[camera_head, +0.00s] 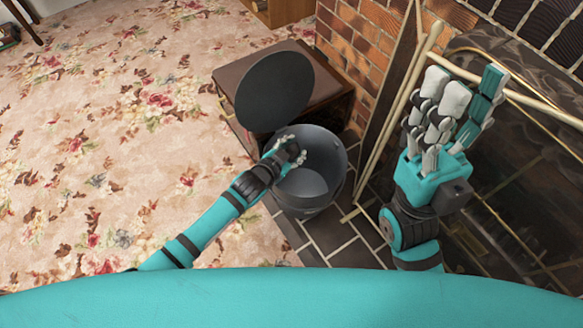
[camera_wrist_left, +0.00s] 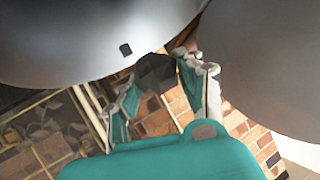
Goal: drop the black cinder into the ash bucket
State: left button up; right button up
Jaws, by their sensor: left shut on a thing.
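The ash bucket (camera_head: 325,185) is a grey round pail on the dark hearth tiles, with its dark round lid (camera_head: 274,92) raised open. My left gripper (camera_head: 292,150) reaches in over the bucket's mouth from the left. In the left wrist view it is shut on the black cinder (camera_wrist_left: 156,73), a dark faceted lump between its fingertips. The bucket's grey surface (camera_wrist_left: 80,35) lies beyond the cinder in that view. The fingers mostly hide the cinder in the head view. My right gripper (camera_head: 458,100) is raised with its fingers spread, and appears empty, in front of the fireplace.
A brown box-like stool (camera_head: 325,85) stands behind the bucket, by the brick wall (camera_head: 360,45). A fireplace screen with a pale frame (camera_head: 405,85) stands at the right, close to my right arm.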

pick_arm(q)
jog(key=o, duration=1.3)
jog(key=shift+c, duration=0.2)
jog(key=shift+s, duration=0.1)
jog(key=a+f+v, duration=0.1)
jog(key=v, duration=1.2)
jog(key=shift+s+a+r, duration=0.25)
jog(key=shift+a, duration=0.05)
